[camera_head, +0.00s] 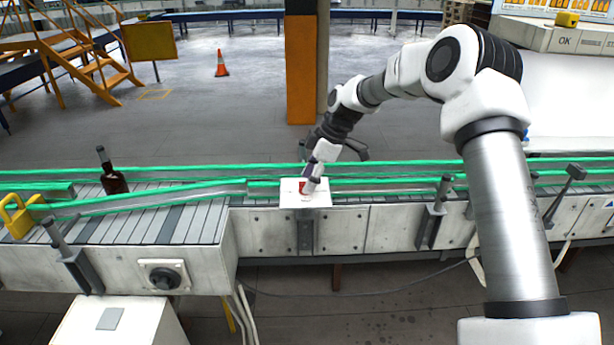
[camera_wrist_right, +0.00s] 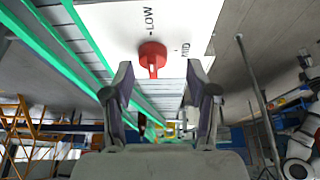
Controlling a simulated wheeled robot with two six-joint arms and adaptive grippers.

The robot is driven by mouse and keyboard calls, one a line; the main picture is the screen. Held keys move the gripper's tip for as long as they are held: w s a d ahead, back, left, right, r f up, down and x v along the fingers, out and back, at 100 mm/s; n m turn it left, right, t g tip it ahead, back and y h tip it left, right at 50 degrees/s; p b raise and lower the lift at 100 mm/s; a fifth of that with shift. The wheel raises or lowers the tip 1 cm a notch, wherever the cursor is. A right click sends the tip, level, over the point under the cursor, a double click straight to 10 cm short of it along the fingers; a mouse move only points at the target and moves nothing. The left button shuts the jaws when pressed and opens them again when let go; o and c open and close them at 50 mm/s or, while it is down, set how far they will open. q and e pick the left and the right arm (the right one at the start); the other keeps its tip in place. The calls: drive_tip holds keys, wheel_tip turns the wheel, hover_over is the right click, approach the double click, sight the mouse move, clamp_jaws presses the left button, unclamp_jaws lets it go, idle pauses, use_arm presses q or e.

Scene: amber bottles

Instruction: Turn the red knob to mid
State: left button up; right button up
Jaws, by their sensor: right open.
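The red knob (camera_wrist_right: 152,55) sits on a white panel (camera_wrist_right: 205,18) in the right wrist view. In the head view the knob (camera_head: 303,187) shows as a small red patch on the white panel (camera_head: 318,201) at the conveyor's front edge. My right gripper (camera_wrist_right: 160,82) is open, with its two fingers on either side of the knob's handle and apart from each other. Whether the fingers touch the knob cannot be told. My left gripper is out of view.
A conveyor (camera_head: 180,225) with green rails runs across the view behind and beside the panel. A dark amber bottle (camera_head: 114,182) stands on it at the left. A yellow padlock-shaped object (camera_head: 20,216) is at the far left. An orange-sided pillar (camera_head: 300,70) rises behind.

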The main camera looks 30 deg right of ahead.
drive_tip(key=shift+w+f, duration=0.9)
drive_tip(key=shift+f, duration=0.05)
drive_tip(key=shift+s+r, duration=0.15)
drive_tip(key=shift+s, duration=0.1)
drive_tip(key=shift+c, duration=1.1)
drive_tip(key=shift+s+r, duration=0.2)
drive_tip(key=shift+s, duration=0.05)
drive_tip(key=c, duration=0.5)
clamp_jaws()
drive_tip(key=shift+f, duration=0.1)
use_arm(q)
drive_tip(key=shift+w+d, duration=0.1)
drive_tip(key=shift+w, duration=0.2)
